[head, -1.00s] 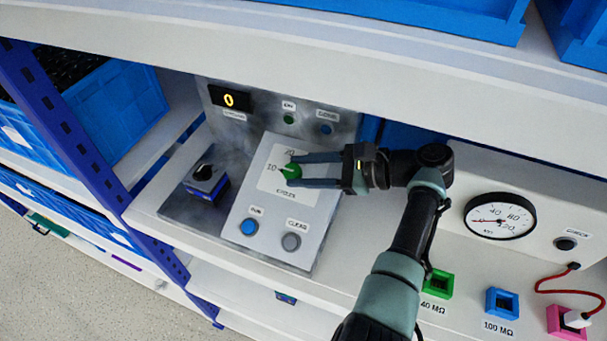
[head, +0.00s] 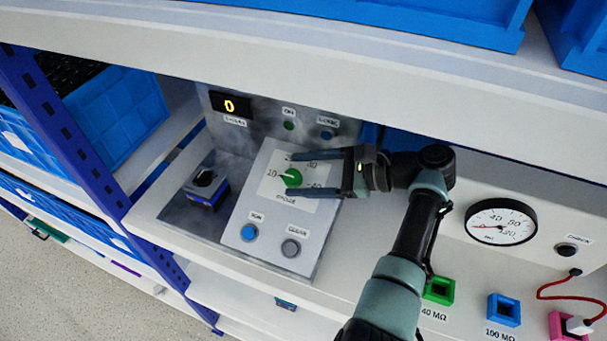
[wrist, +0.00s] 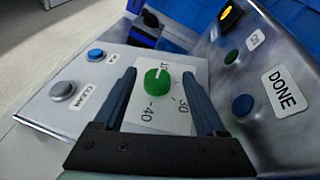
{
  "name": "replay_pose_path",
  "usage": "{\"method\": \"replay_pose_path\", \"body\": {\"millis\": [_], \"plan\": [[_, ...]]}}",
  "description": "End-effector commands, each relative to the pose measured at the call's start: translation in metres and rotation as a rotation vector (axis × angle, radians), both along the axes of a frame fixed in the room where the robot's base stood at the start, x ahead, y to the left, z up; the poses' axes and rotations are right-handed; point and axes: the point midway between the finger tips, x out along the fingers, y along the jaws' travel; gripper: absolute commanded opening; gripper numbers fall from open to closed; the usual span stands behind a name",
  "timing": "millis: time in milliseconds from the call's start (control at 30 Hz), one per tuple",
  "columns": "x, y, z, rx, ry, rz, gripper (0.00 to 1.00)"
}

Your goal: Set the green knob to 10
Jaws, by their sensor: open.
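The green knob (head: 292,178) sits on the sloped dial panel of the grey control box. In the head view the mark points left, toward 10. My gripper (head: 298,172) is open, with one finger on each side of the knob. In the wrist view my gripper (wrist: 158,70) shows gaps between both fingers and the knob, and it holds nothing. The 20 label is not clearly readable.
The display (head: 231,105) reads 0. A blue RUN button (head: 249,232) and a grey CLEAR button (head: 291,248) sit below the dial. A black rotary switch (head: 205,182) is at the left. The shelf above (head: 300,75) overhangs the box. A gauge (head: 501,221) is at the right.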

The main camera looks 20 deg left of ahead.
Motion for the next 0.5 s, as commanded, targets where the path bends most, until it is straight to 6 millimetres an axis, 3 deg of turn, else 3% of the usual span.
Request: {"method": "replay_pose_path", "body": {"millis": [300,500], "plan": [[0.0,0.001,0.059,0.0,-0.005,0.001,0.73],[0.0,0.0,0.085,0.0,-0.003,0.002,0.73]]}}
